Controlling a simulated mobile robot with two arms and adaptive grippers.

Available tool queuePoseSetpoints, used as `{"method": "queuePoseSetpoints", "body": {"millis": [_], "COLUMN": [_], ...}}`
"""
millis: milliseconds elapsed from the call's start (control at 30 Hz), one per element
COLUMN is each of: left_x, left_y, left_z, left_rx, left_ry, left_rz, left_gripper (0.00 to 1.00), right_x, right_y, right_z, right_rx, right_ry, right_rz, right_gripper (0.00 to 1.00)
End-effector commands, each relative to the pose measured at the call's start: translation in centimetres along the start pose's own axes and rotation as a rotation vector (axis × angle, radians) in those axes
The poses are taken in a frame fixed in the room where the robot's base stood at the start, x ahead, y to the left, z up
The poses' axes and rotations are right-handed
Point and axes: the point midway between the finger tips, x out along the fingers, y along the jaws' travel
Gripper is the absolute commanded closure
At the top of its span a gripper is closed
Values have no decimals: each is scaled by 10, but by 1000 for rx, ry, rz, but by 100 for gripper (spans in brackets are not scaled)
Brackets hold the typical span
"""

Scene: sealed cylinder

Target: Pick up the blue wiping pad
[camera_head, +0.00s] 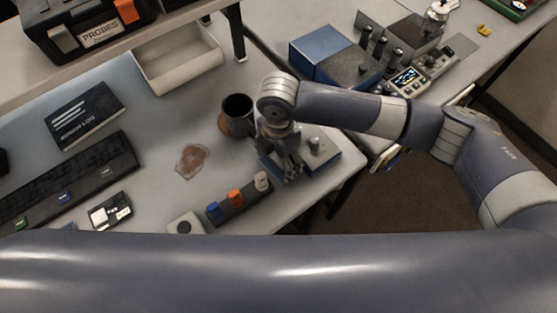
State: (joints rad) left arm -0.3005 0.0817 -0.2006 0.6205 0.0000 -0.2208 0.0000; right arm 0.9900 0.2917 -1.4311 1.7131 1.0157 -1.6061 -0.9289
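My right arm comes in from the right, and its gripper (290,171) points down near the table's right edge. Its dark fingers are small and overlap what is below, so I cannot tell whether they are open or shut. A low blue-sided block with a grey top and a knob (318,153) sits right beside and partly behind the fingers. Blue also shows at the fingers' left side. I cannot tell for sure which blue part is the wiping pad, or whether the fingers touch it. My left gripper is out of view.
A dark mug (238,112) stands left of my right wrist, and a brownish stain (192,160) lies on the table. A dark rack with coloured caps (238,204) is near the front edge. A white tray (178,62), notebook (84,117) and keyboard (68,183) lie farther left.

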Motion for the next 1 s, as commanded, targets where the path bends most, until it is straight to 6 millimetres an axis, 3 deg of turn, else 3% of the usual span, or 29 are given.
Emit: {"method": "queuePoseSetpoints", "body": {"millis": [33, 133, 567, 633, 1000], "left_x": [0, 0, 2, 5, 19], "left_y": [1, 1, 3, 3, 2], "left_z": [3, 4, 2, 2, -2], "left_rx": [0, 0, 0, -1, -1], "left_ry": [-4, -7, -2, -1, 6], "left_rz": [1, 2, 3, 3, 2], "left_gripper": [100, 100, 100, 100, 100], "right_x": [0, 1, 1, -6, -80], "right_y": [0, 0, -3, -2, 1], "right_z": [0, 0, -1, 0, 0], "right_rx": [0, 0, 0, 0, -1], "right_ry": [1, 0, 1, 1, -1], "right_rz": [0, -1, -8, -6, 1], "right_gripper": [52, 64, 65, 72, 72]}}
